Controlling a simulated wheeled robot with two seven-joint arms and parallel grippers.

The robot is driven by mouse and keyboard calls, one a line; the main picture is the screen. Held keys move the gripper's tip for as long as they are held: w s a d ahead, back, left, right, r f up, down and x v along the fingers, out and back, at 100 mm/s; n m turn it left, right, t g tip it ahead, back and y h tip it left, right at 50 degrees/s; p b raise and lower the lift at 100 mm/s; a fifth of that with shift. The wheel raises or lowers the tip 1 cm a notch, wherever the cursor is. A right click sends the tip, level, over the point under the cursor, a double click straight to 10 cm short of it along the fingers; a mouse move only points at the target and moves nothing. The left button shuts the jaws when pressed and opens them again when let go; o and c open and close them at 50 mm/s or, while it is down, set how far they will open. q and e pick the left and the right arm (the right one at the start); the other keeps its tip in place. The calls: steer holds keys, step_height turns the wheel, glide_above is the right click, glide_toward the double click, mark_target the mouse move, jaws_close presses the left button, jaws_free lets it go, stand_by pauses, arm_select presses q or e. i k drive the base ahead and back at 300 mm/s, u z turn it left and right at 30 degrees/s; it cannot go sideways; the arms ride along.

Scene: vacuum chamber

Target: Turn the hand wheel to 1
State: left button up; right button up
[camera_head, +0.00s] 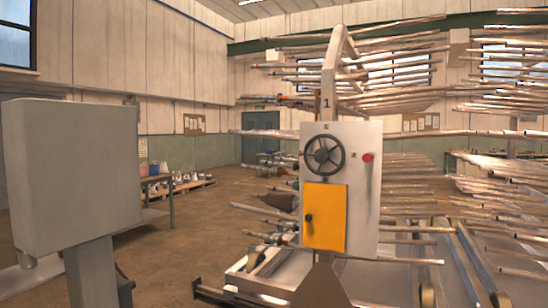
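The dark hand wheel (322,155) is mounted on the upper part of a pale upright panel (366,205), right of the picture's middle. It is round, with a hub and spokes. A black 1 (326,103) shows on the post just above the panel. Small dark marks, too small to read, sit above and to the right of the wheel. The wheel's setting cannot be told from here. Neither of my grippers is in view, and nothing touches the wheel.
Below the wheel is a yellow door (325,222) with a black knob; a red button (367,157) is at right. A grey box (70,180) on a post stands close at left. Racks of metal tubes (480,190) stand behind and right. Brown floor between box and panel is open.

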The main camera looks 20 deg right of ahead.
mark_target(321, 156)
steer(key=u, duration=0.7)
steer(key=i, duration=1.9)
steer(key=z, duration=0.75)
